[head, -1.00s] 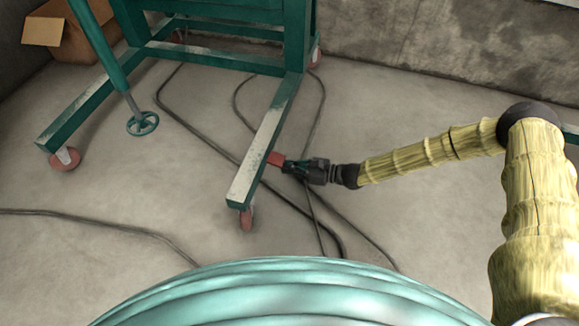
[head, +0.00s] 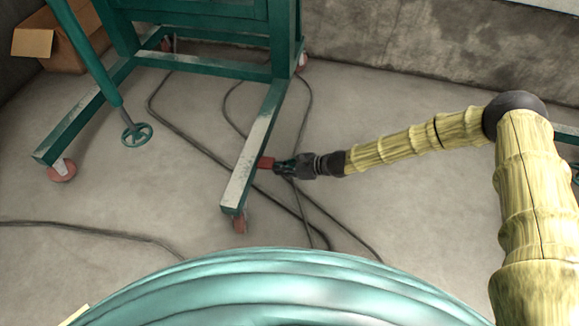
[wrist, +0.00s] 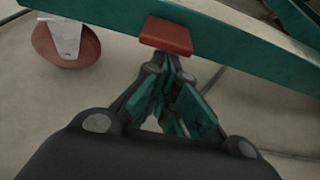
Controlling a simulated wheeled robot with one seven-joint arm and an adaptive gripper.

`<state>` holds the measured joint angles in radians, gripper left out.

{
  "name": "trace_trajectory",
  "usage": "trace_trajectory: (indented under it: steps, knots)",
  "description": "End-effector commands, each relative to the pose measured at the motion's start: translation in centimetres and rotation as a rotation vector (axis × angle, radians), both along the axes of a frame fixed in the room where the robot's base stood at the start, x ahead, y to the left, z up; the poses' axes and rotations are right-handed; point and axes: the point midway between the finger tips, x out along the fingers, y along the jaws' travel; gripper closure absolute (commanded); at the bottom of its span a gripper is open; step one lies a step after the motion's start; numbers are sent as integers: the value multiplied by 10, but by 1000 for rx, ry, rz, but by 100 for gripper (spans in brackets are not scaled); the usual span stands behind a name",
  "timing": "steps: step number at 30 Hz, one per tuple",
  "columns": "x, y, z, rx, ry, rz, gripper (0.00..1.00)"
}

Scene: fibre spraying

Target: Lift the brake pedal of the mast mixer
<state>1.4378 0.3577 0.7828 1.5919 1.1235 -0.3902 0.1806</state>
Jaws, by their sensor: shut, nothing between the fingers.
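The mast mixer's green wheeled frame (head: 253,140) stands at the back left in the head view. The red brake pedal (head: 266,163) sticks out from the right side of its right leg. In the wrist view the red pedal (wrist: 166,35) sits at the top middle, on the green leg. My gripper (head: 278,165) is right beside the pedal, coming from the right. In the wrist view my gripper (wrist: 170,62) is shut and empty, its fingertips just below the pedal's near edge in the picture. I cannot tell whether they touch it.
A red caster wheel (wrist: 66,42) shows left of the pedal in the wrist view. Dark cables (head: 190,125) lie across the concrete floor. A cardboard box (head: 65,45) is at the back left.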

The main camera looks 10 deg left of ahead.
Motion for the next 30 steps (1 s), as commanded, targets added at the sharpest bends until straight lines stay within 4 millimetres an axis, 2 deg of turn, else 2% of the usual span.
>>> trace_trajectory:
  steps: [7,21,30]
  knots:
    - [0,-1,-1,0,1,-2,100]
    - [1,-2,15,3,1,-4,100]
    - [2,0,19,9,-2,-3,100]
